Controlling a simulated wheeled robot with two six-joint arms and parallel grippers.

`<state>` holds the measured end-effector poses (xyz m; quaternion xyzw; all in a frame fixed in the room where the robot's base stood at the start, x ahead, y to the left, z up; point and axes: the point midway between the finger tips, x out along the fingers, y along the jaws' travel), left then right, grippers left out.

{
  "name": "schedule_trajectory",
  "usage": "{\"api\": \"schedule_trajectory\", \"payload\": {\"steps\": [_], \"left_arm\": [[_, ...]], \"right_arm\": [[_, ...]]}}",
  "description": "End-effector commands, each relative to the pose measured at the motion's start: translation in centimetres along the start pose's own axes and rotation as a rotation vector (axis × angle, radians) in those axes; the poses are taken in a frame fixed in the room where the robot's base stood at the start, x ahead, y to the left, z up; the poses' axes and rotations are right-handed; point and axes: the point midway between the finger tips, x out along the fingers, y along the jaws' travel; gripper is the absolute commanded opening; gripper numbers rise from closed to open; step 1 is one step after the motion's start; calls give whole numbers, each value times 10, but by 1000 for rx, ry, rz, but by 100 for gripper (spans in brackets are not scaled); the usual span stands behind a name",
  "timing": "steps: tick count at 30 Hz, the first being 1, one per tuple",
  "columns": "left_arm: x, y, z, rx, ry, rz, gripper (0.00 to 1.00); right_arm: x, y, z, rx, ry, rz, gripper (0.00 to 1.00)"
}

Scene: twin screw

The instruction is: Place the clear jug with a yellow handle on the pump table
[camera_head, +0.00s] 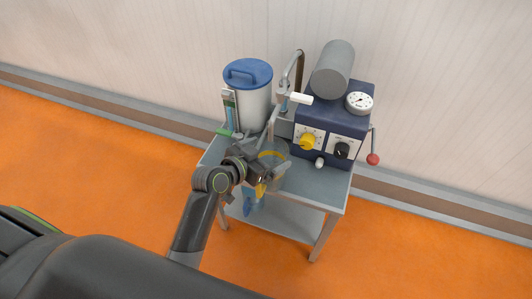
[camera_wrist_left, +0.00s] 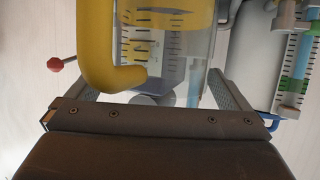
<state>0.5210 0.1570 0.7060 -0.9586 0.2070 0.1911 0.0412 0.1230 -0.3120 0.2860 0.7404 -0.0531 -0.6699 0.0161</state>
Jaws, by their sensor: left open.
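The clear jug (camera_head: 280,180) with a yellow handle (camera_head: 261,188) is at the front left part of the grey pump table (camera_head: 322,187). It looks upright and on the tabletop, though my gripper hides much of it. My left gripper (camera_head: 266,170) is at the jug. In the left wrist view the yellow handle (camera_wrist_left: 97,45) and the jug's graduated clear wall (camera_wrist_left: 190,45) lie between its two spread fingers (camera_wrist_left: 155,92). The gripper is open, and I cannot tell whether a finger touches the handle. My right gripper is not in view.
A blue-lidded canister (camera_head: 255,100) stands behind the jug. A dark blue pump unit (camera_head: 323,121) with a grey cylinder (camera_head: 333,70), gauge (camera_head: 360,101) and red-knobbed lever (camera_head: 373,158) fills the right rear. The table's front right corner is bare. Something blue (camera_head: 252,203) shows below the tabletop.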

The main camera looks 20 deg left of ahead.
Motion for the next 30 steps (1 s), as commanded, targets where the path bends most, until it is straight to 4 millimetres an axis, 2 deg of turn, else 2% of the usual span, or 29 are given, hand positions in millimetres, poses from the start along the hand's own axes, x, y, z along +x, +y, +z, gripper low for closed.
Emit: {"api": "schedule_trajectory", "payload": {"steps": [4, 7, 18, 21, 25, 30], "left_arm": [[-2, 0, -4, 1, 1, 0, 100], [-14, -1, -2, 1, -1, -2, 100], [-90, 0, -2, 4, -2, 0, 100], [-105, -1, -2, 3, -2, -1, 100], [-117, 0, -3, 2, 0, 1, 100], [-121, 0, -2, 0, 0, 1, 100]], "right_arm": [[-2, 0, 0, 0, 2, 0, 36], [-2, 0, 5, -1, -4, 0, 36], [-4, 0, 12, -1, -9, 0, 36], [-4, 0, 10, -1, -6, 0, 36], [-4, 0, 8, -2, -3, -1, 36], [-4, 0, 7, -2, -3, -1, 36]]}}
